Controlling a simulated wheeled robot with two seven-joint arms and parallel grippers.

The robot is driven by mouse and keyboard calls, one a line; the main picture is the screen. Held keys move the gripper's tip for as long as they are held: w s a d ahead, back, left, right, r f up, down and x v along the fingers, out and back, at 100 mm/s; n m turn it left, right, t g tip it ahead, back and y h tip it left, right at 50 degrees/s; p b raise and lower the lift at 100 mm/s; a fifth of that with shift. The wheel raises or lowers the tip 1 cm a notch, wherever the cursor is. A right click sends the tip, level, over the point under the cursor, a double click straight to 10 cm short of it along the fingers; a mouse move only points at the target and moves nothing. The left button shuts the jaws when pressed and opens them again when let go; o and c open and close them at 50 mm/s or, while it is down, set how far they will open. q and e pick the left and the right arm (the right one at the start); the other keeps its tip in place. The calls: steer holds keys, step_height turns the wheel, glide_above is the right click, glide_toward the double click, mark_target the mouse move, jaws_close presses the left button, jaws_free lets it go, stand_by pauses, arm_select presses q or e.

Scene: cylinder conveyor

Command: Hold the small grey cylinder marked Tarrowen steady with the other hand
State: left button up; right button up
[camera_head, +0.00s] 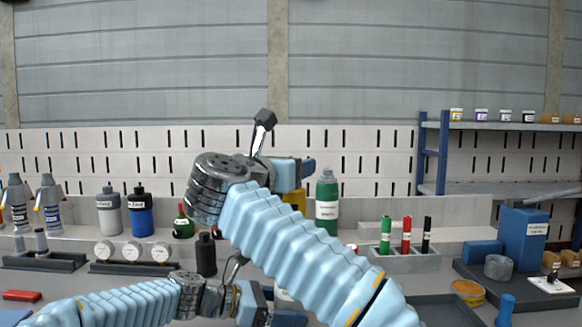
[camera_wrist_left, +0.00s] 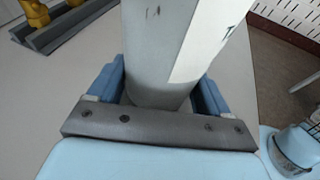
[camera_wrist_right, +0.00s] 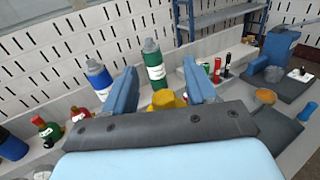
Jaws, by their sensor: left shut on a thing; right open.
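A light grey cylinder (camera_wrist_left: 148,55) fills the middle of the left wrist view, with a white label whose few visible marks I cannot read as a name. My left gripper (camera_wrist_left: 160,100) is shut on it, one blue finger on each side. In the head view my left gripper (camera_head: 272,306) is low in the middle, and the held cylinder is mostly hidden there. My right gripper (camera_head: 300,172) is raised above it, apart from the cylinder. In the right wrist view the right gripper (camera_wrist_right: 160,85) is open and empty, its fingers pointing toward the back of the bench.
A yellow object (camera_wrist_right: 166,100) and a green bottle (camera_head: 327,203) stand behind my right gripper. Grey and blue bottles (camera_head: 139,214) stand left. Red, green and black markers (camera_head: 406,236) stand in a holder (camera_head: 412,262) right, near a blue box (camera_head: 524,240).

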steer(key=shift+w, duration=0.1)
steer(key=shift+f, duration=1.25)
jaws_close()
steer(key=n+y, duration=0.1)
steer(key=n+t+y, duration=0.1)
steer(key=y, duration=0.2)
steer(key=shift+d+r+n+t, duration=0.1)
steer(key=shift+d+n+t, duration=0.2)
steer(key=shift+n, duration=0.1)
steer(key=n+y, duration=0.2)
steer(key=y, duration=0.1)
steer(key=shift+y, duration=0.4)
steer(key=shift+a+n+y, duration=0.3)
steer(key=shift+n+y, duration=0.4)
steer(key=shift+y, duration=0.1)
